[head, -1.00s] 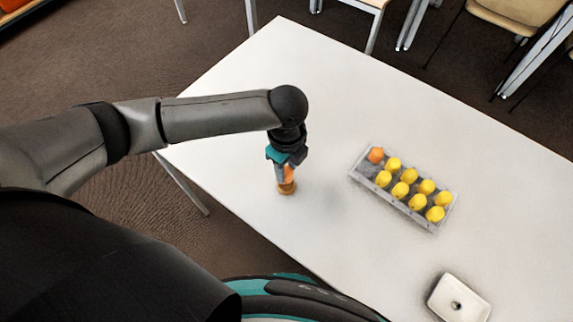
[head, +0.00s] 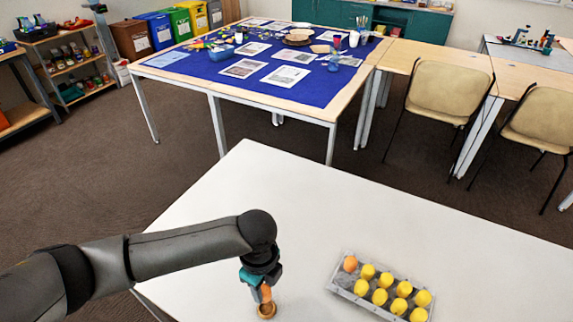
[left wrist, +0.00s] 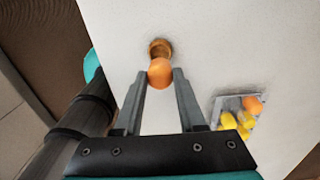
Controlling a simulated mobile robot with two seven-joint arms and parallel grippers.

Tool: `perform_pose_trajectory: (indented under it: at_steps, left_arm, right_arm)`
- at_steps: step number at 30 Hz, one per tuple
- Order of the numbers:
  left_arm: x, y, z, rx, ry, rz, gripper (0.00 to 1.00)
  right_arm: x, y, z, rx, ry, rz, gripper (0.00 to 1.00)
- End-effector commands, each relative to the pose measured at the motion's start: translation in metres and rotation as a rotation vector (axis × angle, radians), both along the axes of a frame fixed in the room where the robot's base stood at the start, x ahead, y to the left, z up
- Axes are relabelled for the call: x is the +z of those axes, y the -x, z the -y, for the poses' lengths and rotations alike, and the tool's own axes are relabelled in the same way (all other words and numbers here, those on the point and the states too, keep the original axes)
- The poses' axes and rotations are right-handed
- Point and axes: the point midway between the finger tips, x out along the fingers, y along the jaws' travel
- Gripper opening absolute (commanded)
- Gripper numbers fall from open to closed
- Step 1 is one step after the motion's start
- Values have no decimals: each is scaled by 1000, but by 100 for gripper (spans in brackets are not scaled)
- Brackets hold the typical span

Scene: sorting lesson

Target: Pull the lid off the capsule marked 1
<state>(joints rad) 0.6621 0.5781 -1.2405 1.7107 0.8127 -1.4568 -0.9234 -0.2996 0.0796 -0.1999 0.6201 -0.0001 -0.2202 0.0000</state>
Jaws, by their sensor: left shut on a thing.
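My left gripper (head: 265,290) points down at the near left part of the white table and is shut on an orange capsule (head: 266,294). In the left wrist view the orange capsule (left wrist: 160,72) sits between the fingertips (left wrist: 161,76). A small round wooden holder (head: 266,312) is right under it on the table; it also shows in the left wrist view (left wrist: 160,48). I cannot tell whether the capsule's lower end rests in the holder. No number is readable on any capsule. My right gripper is not in view.
A clear tray (head: 345,293) to the right holds several yellow capsules (head: 387,280) and an orange one (head: 350,263) at its far left corner. The white table (head: 440,240) is bare beyond it. A table with a blue cloth (head: 310,95) and chairs (head: 450,95) stand farther back.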

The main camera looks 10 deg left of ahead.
Motion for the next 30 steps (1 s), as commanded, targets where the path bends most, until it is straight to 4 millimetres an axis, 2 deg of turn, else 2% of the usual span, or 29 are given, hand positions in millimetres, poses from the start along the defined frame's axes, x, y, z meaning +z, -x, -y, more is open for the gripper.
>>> perform_pose_trajectory:
  at_steps: [5,11,21,30]
  left_arm:
    - [3,-2,0,21,1,3,19]
    - [22,-13,-5,197,9,11,19]
    - [77,-27,-17,701,29,13,19]
    - [123,-27,-29,1146,32,5,19]
  right_arm:
    - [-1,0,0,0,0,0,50]
    - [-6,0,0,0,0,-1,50]
    - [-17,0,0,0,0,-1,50]
    - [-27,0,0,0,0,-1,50]
